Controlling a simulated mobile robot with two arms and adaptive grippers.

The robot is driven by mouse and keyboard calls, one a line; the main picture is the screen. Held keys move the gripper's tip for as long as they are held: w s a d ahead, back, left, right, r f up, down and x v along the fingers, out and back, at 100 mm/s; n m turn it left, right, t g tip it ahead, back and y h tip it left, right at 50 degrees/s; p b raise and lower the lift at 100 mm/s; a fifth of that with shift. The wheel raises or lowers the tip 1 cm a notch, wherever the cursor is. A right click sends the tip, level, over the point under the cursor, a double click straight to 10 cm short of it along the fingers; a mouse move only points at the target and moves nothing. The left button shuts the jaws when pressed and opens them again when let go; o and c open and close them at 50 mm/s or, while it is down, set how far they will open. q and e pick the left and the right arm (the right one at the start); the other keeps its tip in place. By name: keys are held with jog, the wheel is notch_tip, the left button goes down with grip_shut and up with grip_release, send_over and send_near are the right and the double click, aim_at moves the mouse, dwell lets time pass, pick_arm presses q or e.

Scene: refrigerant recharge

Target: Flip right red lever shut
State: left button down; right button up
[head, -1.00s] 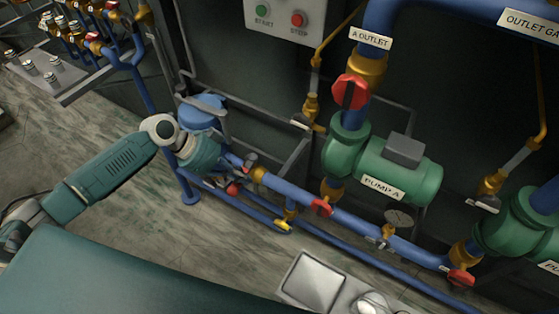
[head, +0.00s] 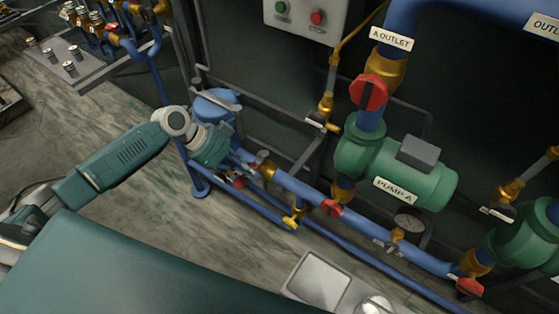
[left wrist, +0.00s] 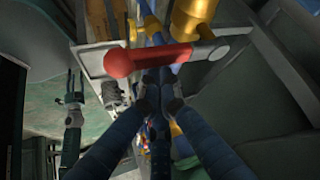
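My left gripper (head: 237,165) is low at the left end of the blue pipe (head: 300,190), close to a red lever (head: 240,182). In the left wrist view, a red lever with a round knob (left wrist: 120,62) lies across the picture, just beyond the fingertips (left wrist: 159,82). The fingers converge with their tips almost together, and nothing is clearly held; contact with the lever cannot be told. Other red levers are on the pipe below Pump A (head: 331,207) and at its lower right (head: 468,287). My right gripper does not show clearly.
Green Pump A (head: 405,180) stands right of my left gripper, below a large red valve handle (head: 369,92). A yellow valve (head: 291,222) and a gauge (head: 408,222) are close by. Bare floor (head: 130,215) lies left of the pipes.

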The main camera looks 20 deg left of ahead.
pick_arm(q)
jog(key=r, duration=0.2)
jog(key=a+r, duration=0.1)
jog(key=r, duration=0.4)
jog(key=shift+w+a, duration=0.3)
jog(key=shift+a, duration=0.1)
jog(key=shift+a+r, duration=0.2)
jog(key=shift+r, duration=0.3)
jog(key=s+d+f+n+y, duration=0.2)
jog(key=s+d+f+n, duration=0.1)
jog(key=s+d+f, duration=1)
jog(key=s+a+r+n+t+y, duration=0.1)
jog(key=s+a+r+n+y, duration=0.2)
jog(key=s+a+n+y, duration=0.5)
jog(key=s+d+f+g+h, duration=0.1)
jog(key=s+f+h, duration=0.1)
jog(key=f, duration=1.1)
jog(key=s+f+h, duration=0.1)
jog(key=s+f, duration=0.2)
jog(key=f, duration=1)
jog(key=s+a+f+g, duration=0.1)
jog(key=s+a+f, duration=0.2)
jog(key=s+f, duration=1.3)
jog(key=shift+s+f+g, duration=0.2)
jog(key=shift+s+g, duration=0.1)
jog(key=shift+s, duration=0.2)
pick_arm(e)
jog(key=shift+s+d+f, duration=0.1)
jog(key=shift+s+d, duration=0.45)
